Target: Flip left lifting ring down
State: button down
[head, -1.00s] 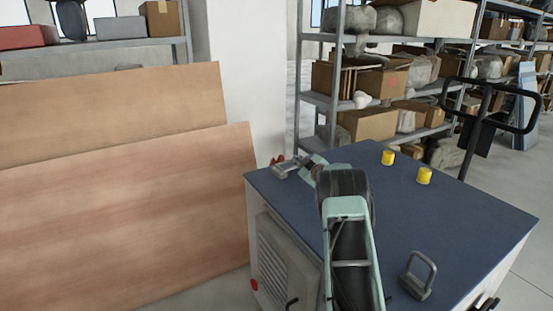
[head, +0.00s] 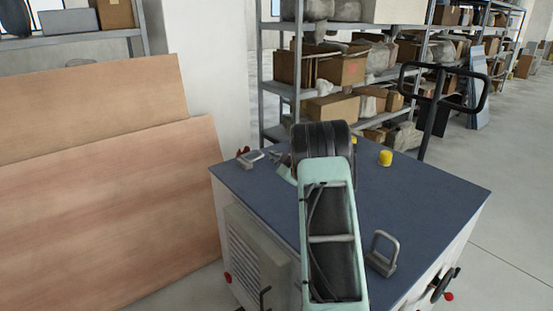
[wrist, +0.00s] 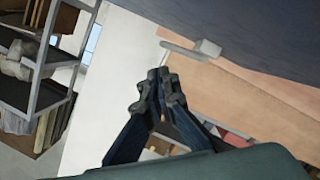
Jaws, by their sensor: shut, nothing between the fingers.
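The left lifting ring (head: 250,159) is a small grey loop at the far left corner of the cabinet's blue top (head: 420,200). It looks low against the top, but its exact tilt is hard to tell. In the wrist view the ring (wrist: 206,48) shows as a block with a thin bar running left. My gripper (wrist: 158,74) is shut and empty, its fingertips close to the bar; contact is unclear. In the head view my arm mostly hides the gripper. The other lifting ring (head: 383,252) stands upright near the right front edge.
One yellow cap (head: 385,158) stands on the top, and another (head: 353,141) is almost hidden behind my arm. Wooden panels (head: 110,220) lean left of the cabinet. A black handle (head: 455,85) rises behind it. Shelves (head: 272,90) stand at the back.

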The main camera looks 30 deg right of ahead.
jog(key=shift+s+r, duration=0.2)
jog(key=shift+s, duration=0.95)
